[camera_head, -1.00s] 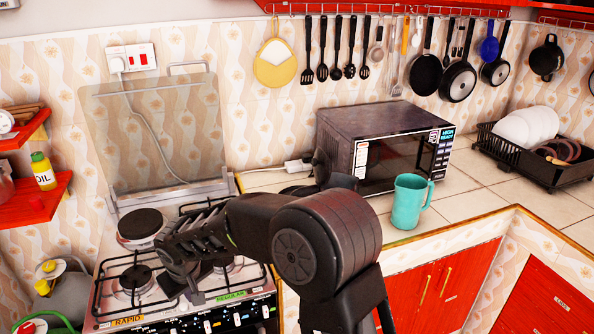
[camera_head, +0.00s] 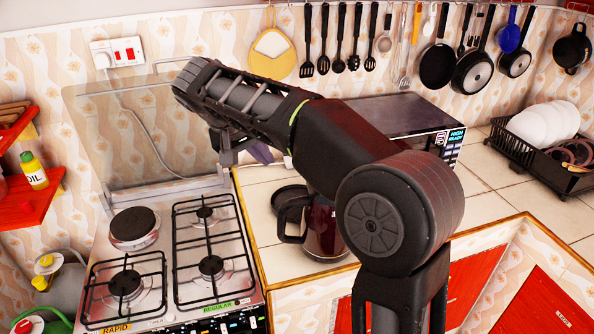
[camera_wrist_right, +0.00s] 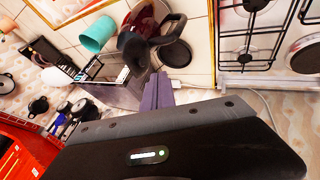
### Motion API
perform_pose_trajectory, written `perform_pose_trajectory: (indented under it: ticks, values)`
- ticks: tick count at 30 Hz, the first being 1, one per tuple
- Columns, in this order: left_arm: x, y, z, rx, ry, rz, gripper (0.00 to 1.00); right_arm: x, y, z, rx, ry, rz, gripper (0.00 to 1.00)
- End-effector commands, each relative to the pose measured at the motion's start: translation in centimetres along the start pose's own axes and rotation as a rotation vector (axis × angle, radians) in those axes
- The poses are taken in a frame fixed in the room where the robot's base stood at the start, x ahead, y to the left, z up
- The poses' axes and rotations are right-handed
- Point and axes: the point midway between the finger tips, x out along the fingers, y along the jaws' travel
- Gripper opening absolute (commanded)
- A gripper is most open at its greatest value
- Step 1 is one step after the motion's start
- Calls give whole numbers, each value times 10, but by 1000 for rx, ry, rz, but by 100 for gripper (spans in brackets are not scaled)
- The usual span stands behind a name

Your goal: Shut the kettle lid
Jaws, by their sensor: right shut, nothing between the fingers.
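The kettle (camera_head: 319,228), dark red and glassy with a black handle (camera_head: 292,213), stands on the counter right of the stove, partly hidden behind my right arm. In the wrist view the kettle (camera_wrist_right: 146,17) shows with its handle beside a black disc. A dark flap (camera_wrist_right: 134,50) at its end looks like a raised lid, but its angle is unclear. My right gripper (camera_head: 264,153) is shut and empty, behind and left of the kettle and apart from it. Its purple-grey fingers (camera_wrist_right: 157,92) show in the wrist view. My left gripper is out of view.
A black disc (camera_head: 290,197) lies behind the kettle. The microwave (camera_head: 400,112) stands at the back, partly covered by my arm. A teal mug (camera_wrist_right: 98,33) shows in the wrist view. The stove (camera_head: 180,250) is left, the dish rack (camera_head: 540,150) right.

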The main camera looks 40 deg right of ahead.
Motion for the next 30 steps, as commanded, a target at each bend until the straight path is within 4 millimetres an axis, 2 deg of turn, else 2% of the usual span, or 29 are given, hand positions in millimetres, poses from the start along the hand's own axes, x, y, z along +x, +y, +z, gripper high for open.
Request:
perform_pose_trajectory:
  ticks: [13, 15, 20, 24, 25, 30]
  values:
    - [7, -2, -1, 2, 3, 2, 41, 27, 1, 1, 2, -3, 0, 0]
    - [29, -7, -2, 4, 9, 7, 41, 50, -4, 5, 4, -4, 0, 0]
    - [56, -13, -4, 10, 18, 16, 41, 85, -4, 5, 4, -3, 0, 0]
    - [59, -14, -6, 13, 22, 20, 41, 107, -1, 2, 0, -3, 0, 0]
    - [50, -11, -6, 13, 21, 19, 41, 102, 9, 0, 2, -1, 0, 0]
    - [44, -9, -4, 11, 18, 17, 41, 114, 27, 1, 0, -1, -1, 0]
